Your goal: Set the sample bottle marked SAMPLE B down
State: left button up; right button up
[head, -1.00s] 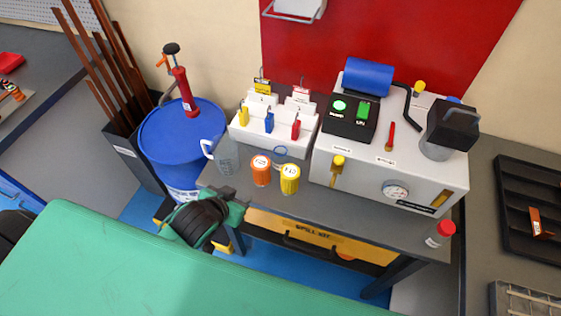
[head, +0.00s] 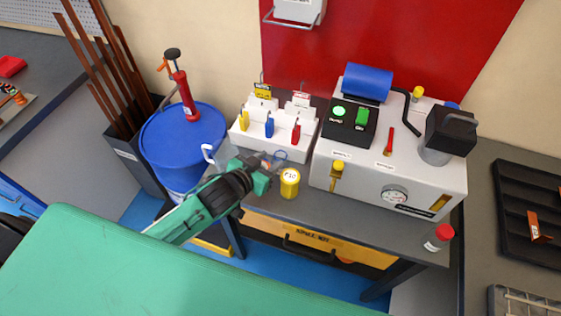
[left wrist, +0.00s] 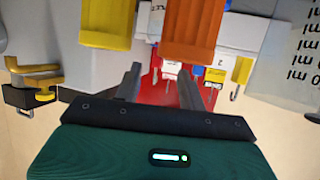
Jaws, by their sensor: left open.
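A small bottle (head: 438,237) with a red cap and pale label stands at the front right corner of the grey bench in the head view. A yellow ribbed container (head: 289,183) stands near the bench's middle; it also shows in the left wrist view (left wrist: 105,25). An orange ribbed container (left wrist: 192,32) shows there too, but is hidden in the head view behind my left gripper (head: 270,163). I cannot read SAMPLE B on any label. My left gripper is open, its fingers (left wrist: 160,80) empty and close to the orange container. My right gripper is not in view.
A clear jug (head: 225,158) stands left of my gripper. A white rack (head: 262,148) with coloured tags and a grey machine (head: 360,172) fill the back. A blue drum (head: 180,135) stands at left. The bench front between the yellow container and red-capped bottle is clear.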

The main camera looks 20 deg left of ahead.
aim_at(283, 151)
pick_arm(q)
jog(key=shift+p+x, duration=0.8)
jog(key=shift+x, duration=2.05)
jog(key=shift+s+a+f, duration=0.1)
jog(key=shift+a+f, duration=0.05)
grip_shut()
